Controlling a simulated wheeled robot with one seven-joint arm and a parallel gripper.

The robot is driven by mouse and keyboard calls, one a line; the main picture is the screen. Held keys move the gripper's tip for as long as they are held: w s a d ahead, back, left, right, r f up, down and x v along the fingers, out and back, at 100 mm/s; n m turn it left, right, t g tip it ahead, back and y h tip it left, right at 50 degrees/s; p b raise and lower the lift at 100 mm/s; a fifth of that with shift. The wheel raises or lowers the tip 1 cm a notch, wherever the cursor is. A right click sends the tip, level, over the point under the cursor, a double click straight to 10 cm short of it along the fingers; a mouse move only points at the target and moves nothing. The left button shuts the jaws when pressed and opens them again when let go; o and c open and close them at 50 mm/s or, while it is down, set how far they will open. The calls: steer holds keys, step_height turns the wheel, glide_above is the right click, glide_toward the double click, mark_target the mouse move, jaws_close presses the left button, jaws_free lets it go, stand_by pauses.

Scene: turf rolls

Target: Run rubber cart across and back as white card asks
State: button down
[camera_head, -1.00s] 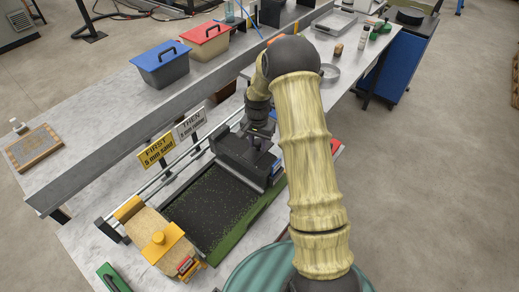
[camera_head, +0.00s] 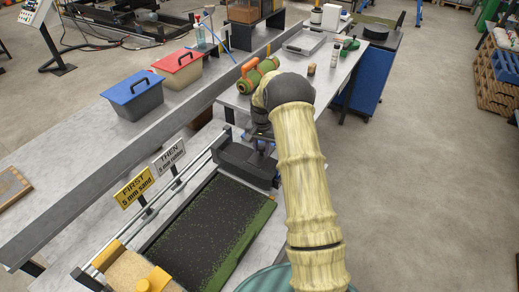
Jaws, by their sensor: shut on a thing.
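The dark rubber cart (camera_head: 236,163) sits on the rails at the far end of the turf bed. My gripper (camera_head: 262,143) is at its top, shut on it; the fingertips are small and partly hidden by my arm. The turf strip (camera_head: 205,228) nearer than the cart is covered in black granules with green flecks and a green edge. The white card (camera_head: 169,156) reads THEN, with small text that seems to say 5 mm rubber. The yellow card (camera_head: 136,187) reads FIRST 5 mm sand. The yellow sand cart (camera_head: 153,279) stands at the near end, cut off by the frame.
Rails (camera_head: 160,203) run along the bed's left side. A grey beam (camera_head: 130,165) lies beyond the cards. A blue-lidded bin (camera_head: 136,97) and a red-lidded bin (camera_head: 178,70) stand behind it. An orange-handled green roller-like object (camera_head: 258,76) lies beyond my gripper.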

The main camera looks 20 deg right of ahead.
steer(key=shift+w+d+r, duration=0.2)
steer(key=shift+d, duration=0.05)
steer(key=c, duration=1.3)
jaws_free()
steer(key=shift+o, duration=1.2)
steer(key=shift+f, duration=0.15)
steer(key=shift+a, duration=0.1)
step_height(320, 180, up, 18)
steer(key=b, duration=0.3)
steer(key=shift+f, duration=0.25)
